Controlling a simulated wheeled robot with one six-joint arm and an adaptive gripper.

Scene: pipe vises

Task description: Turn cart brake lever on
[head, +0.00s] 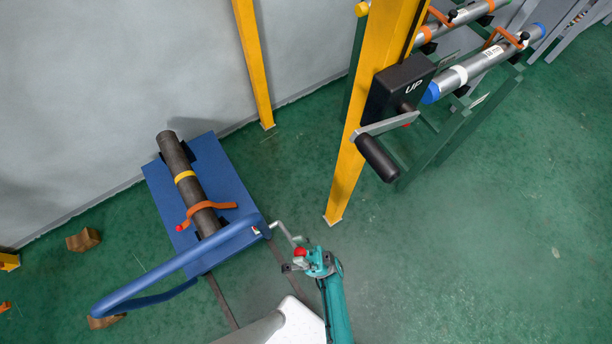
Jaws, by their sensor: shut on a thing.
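The blue cart (215,165) stands on the floor at the left, and a dark pipe lies along its deck. The cart brake lever (283,229) is a grey bent bar at the cart's near right corner, beside the blue push handle (180,268). A small red and white mark sits by the lever's pivot. My gripper (298,255) is at the lever's outer end, to the right of the cart, and is shut on the lever. A red part shows between the fingers, and the gripper hides much of the lever's end.
A yellow post (347,165) with a black "UP" box (398,88) and a crank handle (377,158) stands to the right. A rack with silver pipes (480,65) is behind it. Brown blocks (84,240) lie at the left. The floor at the right is clear.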

